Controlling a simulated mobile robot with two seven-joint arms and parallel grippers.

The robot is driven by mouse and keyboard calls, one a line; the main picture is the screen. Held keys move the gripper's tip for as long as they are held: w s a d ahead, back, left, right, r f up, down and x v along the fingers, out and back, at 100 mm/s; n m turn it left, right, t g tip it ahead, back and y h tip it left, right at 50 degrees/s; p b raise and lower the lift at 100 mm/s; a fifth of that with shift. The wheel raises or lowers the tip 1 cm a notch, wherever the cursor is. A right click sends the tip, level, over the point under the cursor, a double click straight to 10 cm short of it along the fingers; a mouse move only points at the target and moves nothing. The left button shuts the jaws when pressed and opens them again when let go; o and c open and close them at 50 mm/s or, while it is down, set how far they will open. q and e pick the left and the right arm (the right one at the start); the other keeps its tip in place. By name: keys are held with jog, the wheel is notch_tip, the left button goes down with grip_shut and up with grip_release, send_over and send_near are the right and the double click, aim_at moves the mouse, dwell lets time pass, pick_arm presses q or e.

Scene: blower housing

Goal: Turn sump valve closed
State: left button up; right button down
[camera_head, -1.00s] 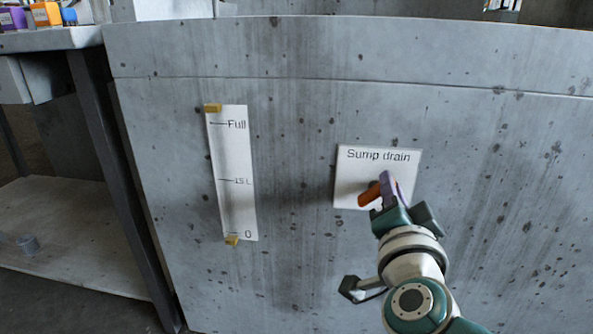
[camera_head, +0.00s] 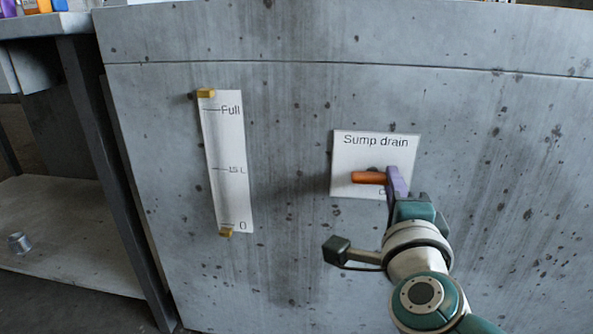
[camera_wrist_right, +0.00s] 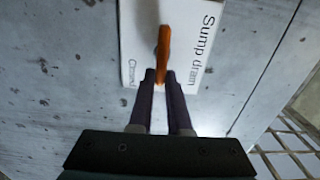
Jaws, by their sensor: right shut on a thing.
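The sump valve's orange handle (camera_head: 369,177) lies about level in front of a white plate (camera_head: 345,153) labelled "Sump drain". In the right wrist view the handle (camera_wrist_right: 163,52) shows beyond my fingers, over the plate (camera_wrist_right: 196,14). My right gripper (camera_head: 396,181), with purple fingers, comes from below at the right end of the handle and is shut on it. In the right wrist view the fingertips (camera_wrist_right: 160,76) lie on both sides of the handle's near end. The valve's body behind the handle is hidden. My left gripper is not in view.
A level gauge (camera_head: 228,150) marked Full, 15 L and 0 is on the grey housing wall (camera_head: 290,200) left of the plate. A table with a lower shelf (camera_head: 75,235) stands at the left, with a small metal part (camera_head: 19,243) on the shelf.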

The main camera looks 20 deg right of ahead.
jog(key=shift+f, duration=0.1)
dwell(0.5)
jog(key=c, duration=0.9)
grip_release()
jog(key=shift+o, duration=0.2)
jog(key=p+v, duration=0.2)
jog(key=v, duration=0.8)
jog(key=shift+p, duration=0.3)
